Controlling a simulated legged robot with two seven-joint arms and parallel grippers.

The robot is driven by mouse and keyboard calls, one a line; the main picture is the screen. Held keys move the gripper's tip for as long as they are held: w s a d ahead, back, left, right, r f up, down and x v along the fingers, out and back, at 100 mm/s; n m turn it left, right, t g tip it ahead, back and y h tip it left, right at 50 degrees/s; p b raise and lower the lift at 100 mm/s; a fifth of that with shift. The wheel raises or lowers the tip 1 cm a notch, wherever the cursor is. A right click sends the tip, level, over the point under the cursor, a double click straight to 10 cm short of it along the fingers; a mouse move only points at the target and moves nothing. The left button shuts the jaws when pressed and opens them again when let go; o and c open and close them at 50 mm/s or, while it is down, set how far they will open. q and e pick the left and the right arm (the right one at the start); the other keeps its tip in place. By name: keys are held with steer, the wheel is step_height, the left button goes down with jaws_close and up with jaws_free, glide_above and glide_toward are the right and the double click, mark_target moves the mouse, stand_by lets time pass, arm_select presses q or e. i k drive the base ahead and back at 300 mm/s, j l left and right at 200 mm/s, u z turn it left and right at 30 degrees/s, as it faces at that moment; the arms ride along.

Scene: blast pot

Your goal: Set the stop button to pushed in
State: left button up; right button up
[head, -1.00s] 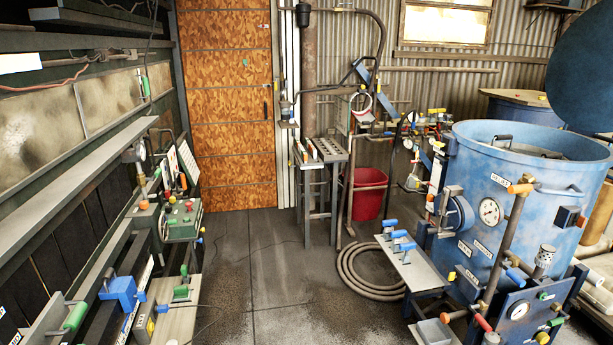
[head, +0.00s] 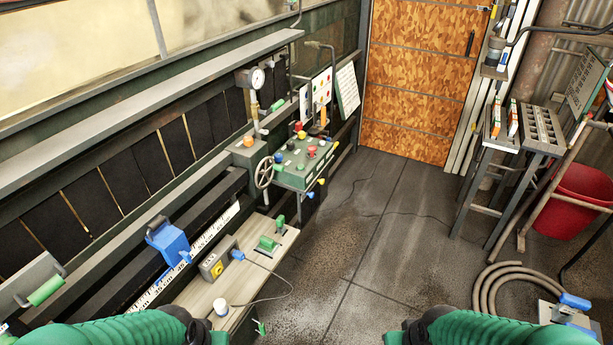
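A green control box (head: 305,165) sits on the bench along the left wall, beyond its middle. Its sloped top carries a red mushroom button (head: 311,150) and several small knobs and levers. A second red knob (head: 298,126) shows at its back edge. I cannot tell which of these is the stop button, or whether it is in or out. Green parts of my two arms show at the bottom left and bottom right edges. Neither gripper's fingers are in the picture, and both arms are well short of the box.
A handwheel (head: 264,172) and a pressure gauge (head: 250,79) are left of the box. A blue clamp (head: 168,248) and a small grey box with a yellow knob (head: 217,268) are nearer on the bench. Floor (head: 375,245) right of the bench is mostly open; a hose (head: 500,290) lies right.

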mark_target(312, 148)
steer(key=i+l+u, duration=0.15)
steer(key=i+l, duration=0.2)
steer(key=i, duration=0.15)
steer(key=i+l+u, duration=0.2)
steer(key=i+l, duration=0.2)
steer(key=i+l+u, duration=0.15)
steer(key=i+l, duration=0.35)
steer(key=i+l+u, duration=0.2)
steer(key=i+l, duration=0.2)
steer(key=l, duration=0.15)
steer(key=i+l+u, duration=0.15)
steer(key=i+l, duration=0.2)
steer(key=l, duration=0.25)
